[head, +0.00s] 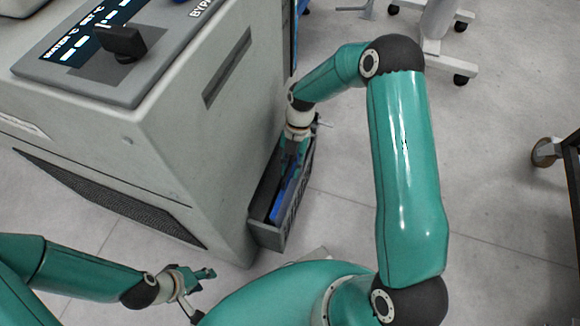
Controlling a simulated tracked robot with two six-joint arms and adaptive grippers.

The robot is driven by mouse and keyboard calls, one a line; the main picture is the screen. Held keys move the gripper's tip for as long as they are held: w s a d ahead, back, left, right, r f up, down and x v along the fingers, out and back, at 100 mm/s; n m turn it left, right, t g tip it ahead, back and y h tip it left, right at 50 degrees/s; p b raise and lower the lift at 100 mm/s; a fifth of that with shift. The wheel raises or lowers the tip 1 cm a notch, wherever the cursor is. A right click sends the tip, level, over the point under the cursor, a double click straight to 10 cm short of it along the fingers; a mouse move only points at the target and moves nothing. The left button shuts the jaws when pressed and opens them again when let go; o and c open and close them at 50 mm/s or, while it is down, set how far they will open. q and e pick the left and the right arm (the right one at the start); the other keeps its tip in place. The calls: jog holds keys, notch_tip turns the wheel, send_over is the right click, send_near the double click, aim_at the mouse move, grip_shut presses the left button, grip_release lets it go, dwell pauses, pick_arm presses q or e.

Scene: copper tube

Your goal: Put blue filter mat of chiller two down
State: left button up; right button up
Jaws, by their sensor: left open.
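The blue filter mat (283,203) shows as a narrow blue strip inside a dark grey open tray (268,238) at the side of the grey chiller (190,130). My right gripper (293,160) points down into the tray, right at the mat's far part. Its fingertips are partly hidden, and I cannot tell whether they are closed on the mat. My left gripper (202,290) is open and empty, low over the floor in front of the chiller, away from the mat.
The chiller's top carries a display panel with a black knob (121,43). A dark grille (110,198) is on its front. White wheeled legs (440,50) stand at the back, and a caster (545,152) is at the right edge. The floor (335,235) right of the tray is clear.

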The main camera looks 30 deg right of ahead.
jog(key=shift+o, duration=0.3)
jog(key=shift+r, duration=0.1)
jog(key=p+v, duration=0.3)
jog(key=v, duration=0.9)
